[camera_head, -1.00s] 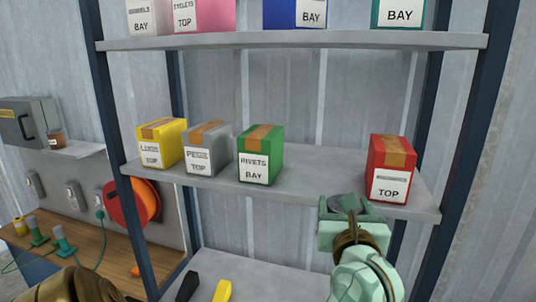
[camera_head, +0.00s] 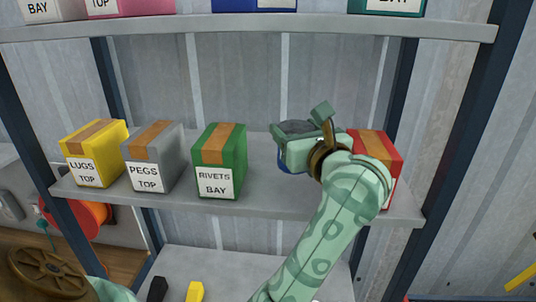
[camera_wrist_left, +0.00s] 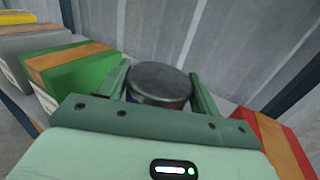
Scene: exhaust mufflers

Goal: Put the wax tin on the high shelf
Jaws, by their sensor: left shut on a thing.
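My left gripper (camera_head: 300,145) is shut on the wax tin, a round tin with a grey lid (camera_head: 294,127) and a blue side that shows below the finger. In the left wrist view the tin (camera_wrist_left: 160,84) sits between the two fingers, lid up and roughly upright. The gripper is at the middle shelf (camera_head: 245,205), in the gap between the green box and the red box. I cannot tell whether the tin's base touches the shelf. My right gripper is not in view.
The green box (camera_head: 218,160) stands left of the tin, beside a grey box (camera_head: 150,158) and a yellow box (camera_head: 90,155). A red box (camera_head: 380,145) stands right, partly behind my arm. A higher shelf (camera_head: 240,27) holds more boxes. Dark posts flank the shelves.

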